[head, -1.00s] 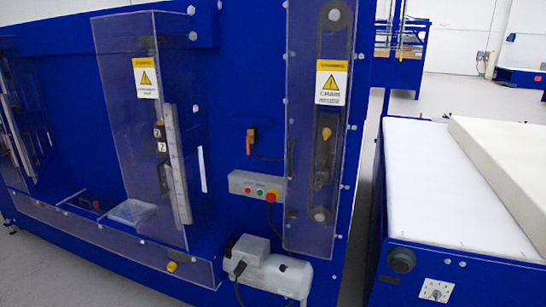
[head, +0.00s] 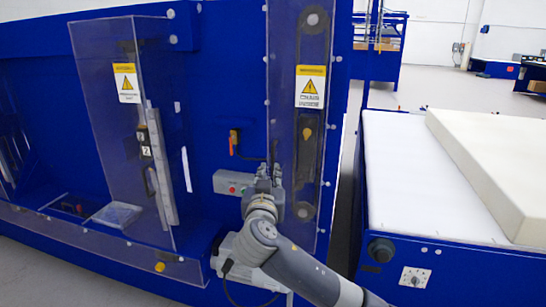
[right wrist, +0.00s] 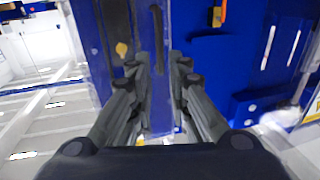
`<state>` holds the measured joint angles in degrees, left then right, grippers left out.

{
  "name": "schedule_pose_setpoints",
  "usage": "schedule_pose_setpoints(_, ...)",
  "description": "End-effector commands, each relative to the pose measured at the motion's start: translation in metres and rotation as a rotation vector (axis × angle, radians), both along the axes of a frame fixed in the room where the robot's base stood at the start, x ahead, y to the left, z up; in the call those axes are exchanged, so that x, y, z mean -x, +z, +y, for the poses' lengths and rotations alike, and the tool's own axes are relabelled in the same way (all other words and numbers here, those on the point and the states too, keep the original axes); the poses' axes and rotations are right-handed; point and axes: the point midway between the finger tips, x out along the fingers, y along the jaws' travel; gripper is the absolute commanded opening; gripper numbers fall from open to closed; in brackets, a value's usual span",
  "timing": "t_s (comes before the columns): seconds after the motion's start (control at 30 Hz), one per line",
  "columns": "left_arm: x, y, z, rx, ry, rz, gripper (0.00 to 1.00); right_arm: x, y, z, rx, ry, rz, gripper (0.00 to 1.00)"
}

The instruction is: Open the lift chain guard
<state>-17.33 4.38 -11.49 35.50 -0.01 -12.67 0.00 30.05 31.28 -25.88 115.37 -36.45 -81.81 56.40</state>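The lift chain guard (head: 296,140) is a tall clear panel over a dark chain with round sprockets (head: 312,20), on the blue machine's right part. It bears a yellow CHAIN warning label (head: 310,87) and looks closed. A dark upright handle (right wrist: 157,38) shows in the right wrist view, ahead of and between the fingers. My right gripper (head: 268,172) is in front of the guard's left edge, covering the handle's lower part in the head view. In the right wrist view the gripper (right wrist: 159,65) has its fingers apart with a gap between them. Contact cannot be told. My left gripper is not in view.
A table with a white foam slab (head: 490,165) stands at right.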

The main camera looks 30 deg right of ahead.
Motion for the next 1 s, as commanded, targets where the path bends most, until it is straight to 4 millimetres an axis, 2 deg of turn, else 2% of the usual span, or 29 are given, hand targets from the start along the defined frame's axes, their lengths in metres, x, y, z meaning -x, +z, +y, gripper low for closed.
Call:
schedule_pose_setpoints(0.2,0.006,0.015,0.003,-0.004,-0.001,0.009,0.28,-0.021,0.006,-0.019,0.003,-0.005,-0.002,0.17)
schedule_pose_setpoints(0.4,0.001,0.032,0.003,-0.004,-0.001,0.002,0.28,-0.051,0.006,-0.042,0.003,-0.005,0.0,0.17)
schedule_pose_setpoints(0.6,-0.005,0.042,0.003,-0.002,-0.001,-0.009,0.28,-0.072,0.004,-0.058,0.001,-0.002,-0.002,0.17)
schedule_pose_setpoints(0.8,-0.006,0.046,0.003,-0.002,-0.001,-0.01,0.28,-0.081,0.002,-0.065,0.001,-0.001,-0.001,0.17)
schedule_pose_setpoints(1.0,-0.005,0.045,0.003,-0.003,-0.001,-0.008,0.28,-0.083,0.001,-0.066,0.0,-0.001,-0.001,0.17)
